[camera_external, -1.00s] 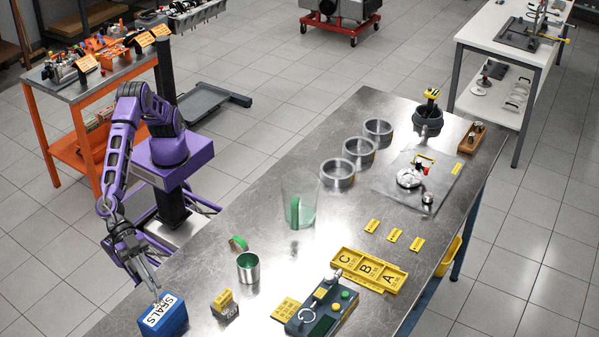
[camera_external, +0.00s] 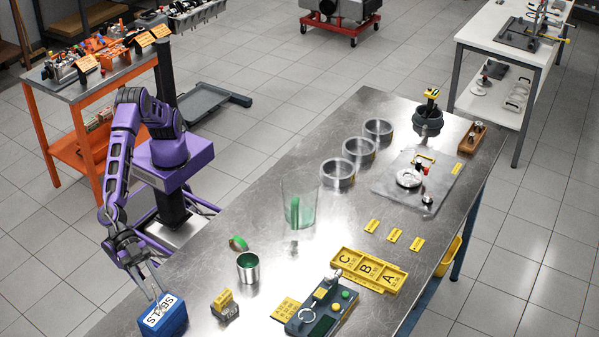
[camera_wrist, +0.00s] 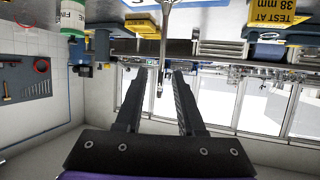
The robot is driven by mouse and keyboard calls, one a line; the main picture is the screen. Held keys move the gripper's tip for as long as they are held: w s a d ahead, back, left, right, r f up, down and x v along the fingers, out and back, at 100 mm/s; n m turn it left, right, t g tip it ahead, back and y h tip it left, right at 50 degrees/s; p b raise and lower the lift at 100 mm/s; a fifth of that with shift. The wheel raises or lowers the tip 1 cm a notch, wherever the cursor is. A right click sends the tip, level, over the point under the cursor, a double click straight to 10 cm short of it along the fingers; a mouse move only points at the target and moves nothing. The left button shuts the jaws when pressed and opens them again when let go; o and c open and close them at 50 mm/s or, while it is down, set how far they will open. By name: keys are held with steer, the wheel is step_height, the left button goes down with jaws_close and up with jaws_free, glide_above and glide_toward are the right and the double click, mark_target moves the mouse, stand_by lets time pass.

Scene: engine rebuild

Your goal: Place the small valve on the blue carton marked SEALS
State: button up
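The blue carton marked SEALS (camera_external: 172,322) sits at the near left of the table, its white label facing up. Its edge shows at the top of the inverted wrist view (camera_wrist: 148,4). The small valve (camera_wrist: 164,45) shows there as a thin metal stem running from the carton into the gap between the fingers. It seems to stand on the carton, stem up; its head is out of view. My gripper (camera_wrist: 160,70) is open, with a visible gap on each side of the stem. In the external view my gripper (camera_external: 158,291) is just over the carton, partly covering the label.
A small dark block with a yellow tag (camera_external: 225,307) and a metal cup with green inside (camera_external: 248,268) stand right of the carton. A clear beaker (camera_external: 299,203) stands farther back. A yellow A-B-C tray (camera_external: 345,259) and a dark device (camera_external: 320,313) lie to the right.

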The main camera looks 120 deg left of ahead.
steer(key=shift+r, duration=0.1)
steer(key=shift+s+r, duration=0.2)
steer(key=shift+s, duration=0.05)
steer(key=v, duration=1.1)
steer(key=shift+s+a+p, duration=0.15)
steer(key=shift+s+p, duration=0.1)
steer(key=shift+p, duration=0.15)
steer(key=shift+w+r, duration=0.1)
